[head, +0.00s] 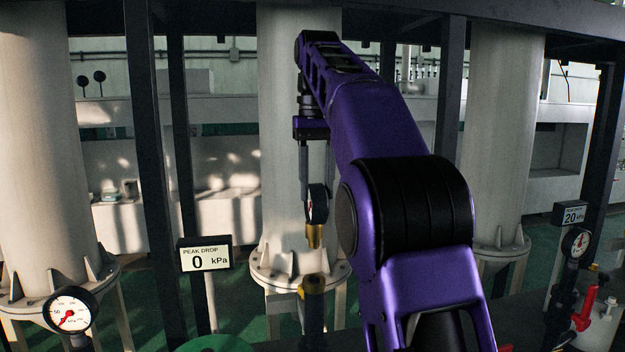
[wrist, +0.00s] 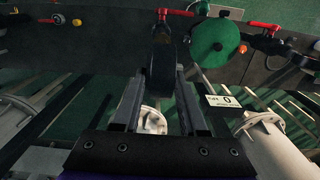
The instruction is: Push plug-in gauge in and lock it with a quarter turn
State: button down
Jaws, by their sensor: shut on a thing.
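The plug-in gauge (head: 317,203) has a dark round case seen nearly edge-on and a brass stem pointing down. My gripper (head: 314,188) is shut on its case and holds it roughly upright.
A "PEAK DROP 0 kPa" display (head: 205,255) stands left of the socket, with a fixed gauge (head: 70,309) at far left. At right are a 20 kPa display (head: 569,214), another gauge (head: 576,243) and a red handle (head: 586,308). A green disc (wrist: 214,42) lies nearby.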

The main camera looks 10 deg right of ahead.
aim_at(317, 228)
jog(key=shift+s+f+b, duration=0.15)
jog(key=shift+f+b, duration=0.65)
jog(key=shift+f, duration=2.35)
jog(key=shift+p, duration=0.3)
jog(key=shift+f+b, duration=0.7)
jog(key=shift+f, duration=0.45)
jog(key=shift+c, duration=1.9)
grip_release()
jog(key=shift+r, duration=0.1)
notch_tip(317, 228, up, 5)
jog(key=shift+r+p, duration=0.1)
jog(key=shift+p, duration=1.15)
jog(key=shift+r, duration=1.1)
